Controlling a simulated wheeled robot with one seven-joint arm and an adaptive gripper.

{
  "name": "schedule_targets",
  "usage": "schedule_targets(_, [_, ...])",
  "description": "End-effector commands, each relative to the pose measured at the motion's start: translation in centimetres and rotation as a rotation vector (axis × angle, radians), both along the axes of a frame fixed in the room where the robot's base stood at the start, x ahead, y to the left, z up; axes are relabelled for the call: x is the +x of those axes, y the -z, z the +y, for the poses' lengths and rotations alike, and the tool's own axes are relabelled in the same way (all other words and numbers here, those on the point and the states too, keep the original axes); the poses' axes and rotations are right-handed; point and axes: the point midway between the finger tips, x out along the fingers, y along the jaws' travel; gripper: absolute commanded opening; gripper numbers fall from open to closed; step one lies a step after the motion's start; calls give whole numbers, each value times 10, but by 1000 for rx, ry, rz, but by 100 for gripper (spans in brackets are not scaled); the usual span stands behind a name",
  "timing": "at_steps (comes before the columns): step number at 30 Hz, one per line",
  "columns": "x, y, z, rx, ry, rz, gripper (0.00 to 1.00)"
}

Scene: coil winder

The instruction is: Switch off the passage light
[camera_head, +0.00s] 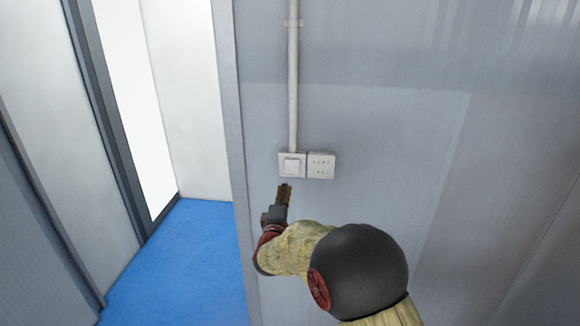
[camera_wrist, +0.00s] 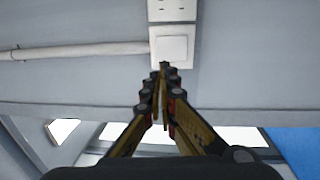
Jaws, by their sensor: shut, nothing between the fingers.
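A white light switch (camera_head: 291,166) with a square rocker is fixed on the grey wall, at the lower end of a vertical conduit. It also shows in the wrist view (camera_wrist: 173,46), at top centre. My gripper (camera_head: 285,187) is shut and empty. Its fingertips are just below the switch in the head view. In the wrist view the fingertips (camera_wrist: 164,66) overlap the lower edge of the switch plate. I cannot tell whether they touch it. Whether the rocker is pressed in is too small to tell.
A white socket plate (camera_head: 321,165) sits directly right of the switch. A white conduit (camera_head: 293,80) runs up the wall from the switch. The wall ends at a vertical edge (camera_head: 232,150) on the left, beside a passage with a blue floor (camera_head: 185,265) and a bright opening.

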Motion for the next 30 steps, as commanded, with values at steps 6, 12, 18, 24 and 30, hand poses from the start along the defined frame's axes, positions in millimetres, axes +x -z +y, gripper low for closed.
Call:
schedule_targets(6, [0,0,0,-3,-1,1,0])
schedule_targets(12, [4,0,0,-3,-1,2,0])
schedule_targets(18, [31,-4,-2,-2,1,1,0])
schedule_targets(24, [67,-8,-3,-2,0,1,0])
schedule_targets(30, [102,-11,-4,-2,0,2,0])
